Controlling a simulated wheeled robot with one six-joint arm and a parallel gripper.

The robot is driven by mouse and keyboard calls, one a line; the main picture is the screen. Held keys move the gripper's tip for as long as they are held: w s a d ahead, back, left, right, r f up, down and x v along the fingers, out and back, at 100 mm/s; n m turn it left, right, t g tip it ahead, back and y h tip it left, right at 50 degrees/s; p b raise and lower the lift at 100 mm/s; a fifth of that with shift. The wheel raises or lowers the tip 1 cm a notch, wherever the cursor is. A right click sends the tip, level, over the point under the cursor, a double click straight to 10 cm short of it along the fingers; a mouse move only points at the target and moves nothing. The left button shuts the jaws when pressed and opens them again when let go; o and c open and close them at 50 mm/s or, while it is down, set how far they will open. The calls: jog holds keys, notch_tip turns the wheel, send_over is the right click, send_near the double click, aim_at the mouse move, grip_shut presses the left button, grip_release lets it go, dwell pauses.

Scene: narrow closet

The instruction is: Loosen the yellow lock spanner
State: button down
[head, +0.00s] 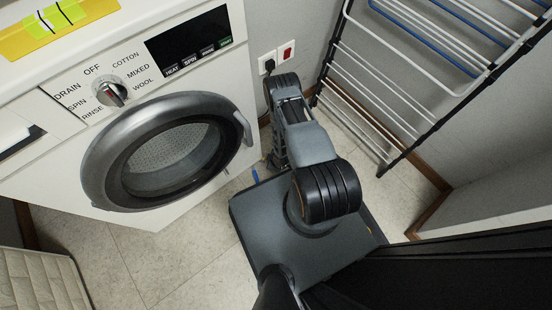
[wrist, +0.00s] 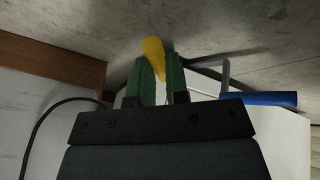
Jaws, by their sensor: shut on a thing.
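The yellow lock spanner (wrist: 155,58) shows in the wrist view as a short, rounded yellow piece. It is between the green fingers of my gripper (wrist: 160,78), which are shut on it. Its rounded end sticks out past the fingertips, and the rest is hidden by the fingers and the gripper body. What it is fixed to cannot be seen. In the head view the spanner and the fingertips are hidden behind my arm, low beside the right side of the white washing machine (head: 190,205).
A blue pipe (wrist: 258,98) and a thin grey bracket (wrist: 225,76) are close to the right of the fingers. A black cable (wrist: 42,122) hangs at left. A drying rack (head: 360,105) stands at right. A wall socket (head: 267,62) is behind. Tiled floor (head: 190,265) is clear in front.

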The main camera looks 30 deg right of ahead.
jog(key=shift+w+a, duration=0.15)
jog(key=shift+a, duration=0.05)
jog(key=c, duration=1.4)
grip_release()
jog(key=o, duration=0.3)
jog(key=shift+d, duration=0.15)
jog(key=shift+r, duration=0.1)
